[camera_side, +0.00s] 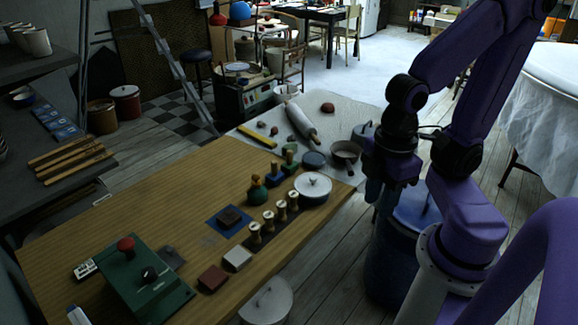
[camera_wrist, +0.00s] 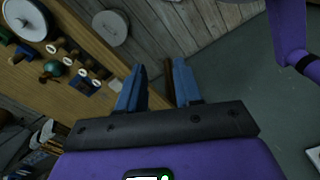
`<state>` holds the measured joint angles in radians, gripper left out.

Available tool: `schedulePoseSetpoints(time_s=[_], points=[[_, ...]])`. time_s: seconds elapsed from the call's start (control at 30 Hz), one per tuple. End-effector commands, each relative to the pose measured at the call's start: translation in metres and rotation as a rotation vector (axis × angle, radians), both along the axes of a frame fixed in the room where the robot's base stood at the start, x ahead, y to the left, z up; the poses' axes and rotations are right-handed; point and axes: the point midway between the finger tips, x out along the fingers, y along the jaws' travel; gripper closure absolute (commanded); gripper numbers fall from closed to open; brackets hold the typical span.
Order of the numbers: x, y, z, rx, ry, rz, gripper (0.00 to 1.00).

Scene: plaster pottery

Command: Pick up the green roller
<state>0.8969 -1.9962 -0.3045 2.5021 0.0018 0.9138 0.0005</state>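I cannot single out a clear green roller. A rounded green piece with an orange top (camera_side: 257,190) stands on the wooden table, left of the white lidded pot. A smaller dark green piece (camera_side: 290,158) stands behind it, near blue blocks. A green rounded piece also shows in the wrist view (camera_wrist: 52,68), at left. A pale rolling pin (camera_side: 300,121) lies on the grey board at the back. My gripper (camera_wrist: 158,88) is open and empty, its two blue fingers apart. In the side view my gripper (camera_side: 374,190) hangs right of the table, over the blue drum.
Wooden stamps (camera_side: 268,219) line the table's right edge beside the white lidded pot (camera_side: 313,186). A green box with a red knob (camera_side: 140,280) stands in front. The blue drum (camera_side: 408,215) and a pale lidded bucket (camera_side: 267,301) stand off the table's right side.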

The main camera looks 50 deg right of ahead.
Motion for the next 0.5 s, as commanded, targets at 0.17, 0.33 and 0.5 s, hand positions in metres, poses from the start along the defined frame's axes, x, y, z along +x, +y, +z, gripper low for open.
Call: schedulePoseSetpoints(time_s=[0.17,0.33,0.5], points=[[0.000,0.000,0.000,0.000,0.000,0.000,0.44],[0.001,0.000,0.000,0.000,-0.001,-0.003,0.44],[0.024,0.008,0.000,0.000,-0.019,-0.100,0.44]])
